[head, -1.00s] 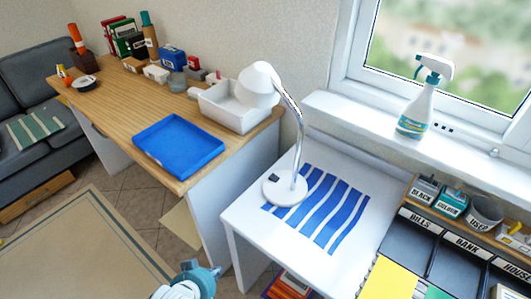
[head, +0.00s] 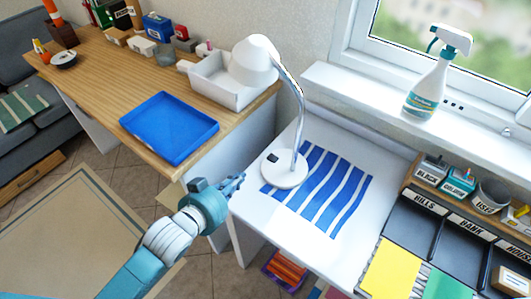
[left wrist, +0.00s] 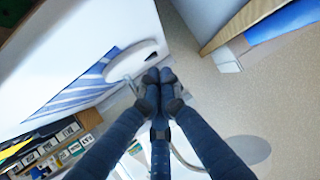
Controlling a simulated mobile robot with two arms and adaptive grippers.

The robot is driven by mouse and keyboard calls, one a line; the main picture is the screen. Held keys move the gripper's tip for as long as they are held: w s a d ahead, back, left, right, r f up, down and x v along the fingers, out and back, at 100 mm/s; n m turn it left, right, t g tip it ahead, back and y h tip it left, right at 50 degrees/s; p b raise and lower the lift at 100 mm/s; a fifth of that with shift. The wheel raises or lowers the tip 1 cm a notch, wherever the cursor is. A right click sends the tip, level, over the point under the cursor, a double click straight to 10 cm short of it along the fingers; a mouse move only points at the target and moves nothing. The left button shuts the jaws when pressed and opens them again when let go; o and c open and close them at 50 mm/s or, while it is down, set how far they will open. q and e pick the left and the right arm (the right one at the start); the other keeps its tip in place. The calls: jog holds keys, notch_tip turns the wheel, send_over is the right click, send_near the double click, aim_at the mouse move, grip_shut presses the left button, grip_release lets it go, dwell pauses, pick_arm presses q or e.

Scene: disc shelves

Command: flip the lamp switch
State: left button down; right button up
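A white desk lamp (head: 287,174) stands upright on the white table, its round base on a blue-striped mat and its shade bent over to the left. Its small dark switch (head: 272,157) is on the upper left of the base. My left gripper (head: 236,183) is just left of the table's edge, a short gap from the lamp base. In the left wrist view my left gripper's fingertips (left wrist: 157,76) are together and empty, with the lamp base (left wrist: 132,59) just beyond. My right gripper is not in view.
A blue tray (head: 170,127) and a white bin (head: 215,85) are on the wooden desk at the left. A spray bottle (head: 426,88) stands on the windowsill. A labelled organizer (head: 455,235) fills the table's right side. The mat's right part is clear.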

pick_arm(q)
jog(key=w+d+r+m+h, duration=0.1)
jog(key=w+d+r+m+t+h, duration=0.1)
jog(key=w+r, duration=0.1)
jog(key=shift+d+r, duration=0.1)
jog(key=shift+d, duration=0.1)
jog(key=shift+w, duration=0.1)
send_over(266, 162)
jog(key=shift+d+f+p, duration=0.15)
jog(key=shift+f+p, duration=0.05)
jog(key=shift+f, duration=0.4)
jog(key=shift+d+f+p, duration=0.15)
jog(key=shift+f, duration=0.45)
jog(key=f, duration=0.3)
jog(key=shift+a, duration=0.25)
jog(key=shift+a+f, duration=0.1)
jog(key=shift+f, duration=0.45)
